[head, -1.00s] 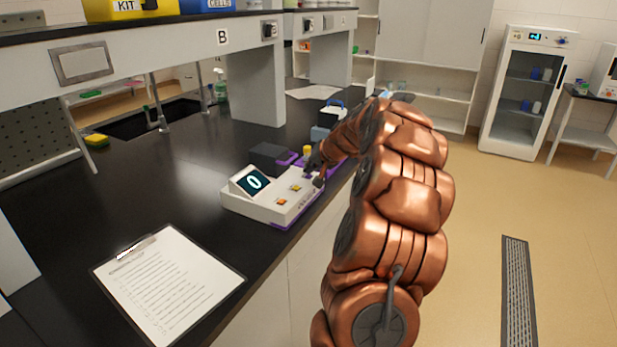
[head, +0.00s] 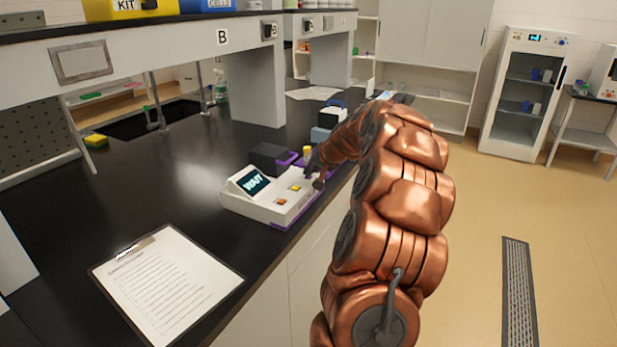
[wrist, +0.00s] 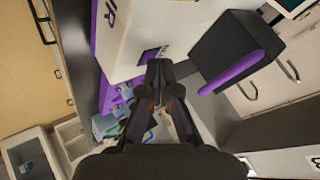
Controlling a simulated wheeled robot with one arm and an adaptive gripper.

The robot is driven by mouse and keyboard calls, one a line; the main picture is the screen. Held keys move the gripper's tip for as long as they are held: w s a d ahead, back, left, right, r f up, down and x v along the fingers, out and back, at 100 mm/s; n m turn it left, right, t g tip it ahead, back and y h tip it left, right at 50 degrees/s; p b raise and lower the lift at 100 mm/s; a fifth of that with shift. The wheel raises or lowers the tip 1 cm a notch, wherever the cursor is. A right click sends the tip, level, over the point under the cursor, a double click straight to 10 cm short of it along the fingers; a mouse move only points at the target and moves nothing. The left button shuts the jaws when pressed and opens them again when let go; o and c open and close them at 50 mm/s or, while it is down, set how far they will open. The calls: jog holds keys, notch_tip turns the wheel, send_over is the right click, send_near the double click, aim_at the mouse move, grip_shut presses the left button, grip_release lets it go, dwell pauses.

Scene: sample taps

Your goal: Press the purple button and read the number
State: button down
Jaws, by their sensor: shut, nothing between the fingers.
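The white reader box (head: 250,207) stands near the bench's front edge. Its tilted dark display (head: 253,183) reads "WAIT". An orange button (head: 281,202) and a yellow button (head: 296,188) show on its top. My gripper (head: 314,180) is at the box's far right end, over the spot beyond the yellow button. The purple button is not clearly visible; my gripper covers that end. In the wrist view, my shut, empty fingers (wrist: 155,72) point down at a dark patch on the white box (wrist: 140,32). I cannot tell whether they touch it.
A dark block (head: 268,157) with purple trim sits just behind the box. A yellow-capped item (head: 307,151) stands close behind my gripper. A clipboard (head: 165,284) lies on the near part of the black bench (head: 130,205).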

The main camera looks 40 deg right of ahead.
jog(key=shift+r, duration=0.2)
jog(key=shift+r+p, duration=0.3)
jog(key=shift+r, duration=0.3)
jog(key=shift+r+p, duration=1)
jog(key=shift+r, duration=1.5)
jog(key=shift+a, duration=0.1)
